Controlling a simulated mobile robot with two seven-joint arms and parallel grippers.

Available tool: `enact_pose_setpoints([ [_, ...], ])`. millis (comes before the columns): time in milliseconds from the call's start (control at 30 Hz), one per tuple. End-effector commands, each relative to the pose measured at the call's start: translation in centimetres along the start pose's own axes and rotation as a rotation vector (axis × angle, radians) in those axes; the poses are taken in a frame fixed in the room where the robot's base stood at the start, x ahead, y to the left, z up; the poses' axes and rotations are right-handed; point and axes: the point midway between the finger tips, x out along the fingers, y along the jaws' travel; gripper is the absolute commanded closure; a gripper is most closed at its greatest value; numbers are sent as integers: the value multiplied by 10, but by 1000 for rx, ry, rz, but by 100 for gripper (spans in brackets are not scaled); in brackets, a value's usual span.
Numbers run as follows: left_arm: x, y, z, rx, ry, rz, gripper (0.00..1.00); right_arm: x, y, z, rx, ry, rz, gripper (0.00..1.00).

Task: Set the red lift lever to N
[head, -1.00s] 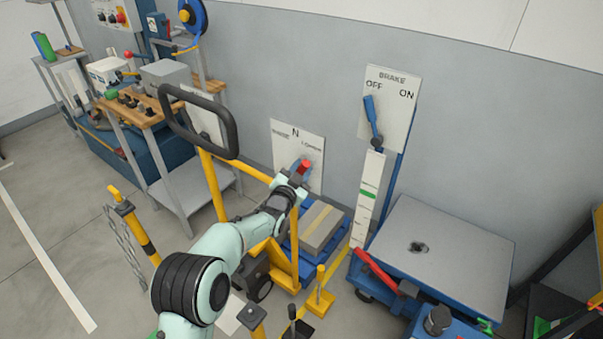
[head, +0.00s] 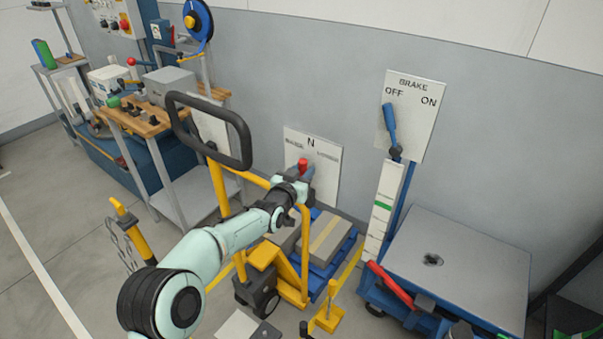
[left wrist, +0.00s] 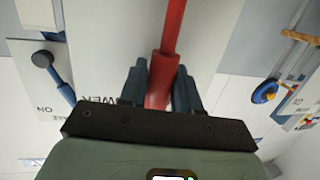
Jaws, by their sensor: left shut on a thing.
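The red lift lever (head: 303,164) stands in front of a white wall plate (head: 324,183) marked N at the top, with smaller words on either side. The lever's red end shows just below the N, slightly to its left. My left gripper (head: 301,181) is shut on the lever and partly hides it. In the left wrist view the red lever (left wrist: 170,35) runs up from between the two dark fingers of the gripper (left wrist: 161,72). The lever's pivot is hidden behind the gripper. My right gripper is out of view.
A yellow cart with a black loop handle (head: 244,150) stands close beside my left arm. A BRAKE plate (head: 418,110) with a blue lever (head: 390,122) is to the right. A blue lift table with a grey top (head: 470,265) stands at lower right.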

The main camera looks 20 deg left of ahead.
Motion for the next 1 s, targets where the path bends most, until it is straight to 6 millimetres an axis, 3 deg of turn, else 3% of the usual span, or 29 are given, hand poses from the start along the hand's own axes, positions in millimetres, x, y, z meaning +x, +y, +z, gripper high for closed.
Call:
enact_pose_setpoints([
  [300,0,-1,0,-1,-1,-2,100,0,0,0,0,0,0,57],
  [333,0,-1,0,-1,-1,-2,62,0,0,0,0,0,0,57],
  [367,0,-1,0,0,-1,-2,52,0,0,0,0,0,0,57],
  [400,0,-1,0,0,-1,-2,48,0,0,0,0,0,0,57],
  [767,-4,-1,0,1,0,-1,48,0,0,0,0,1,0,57],
  [1000,-37,-1,-1,0,0,-2,48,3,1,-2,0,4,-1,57],
])
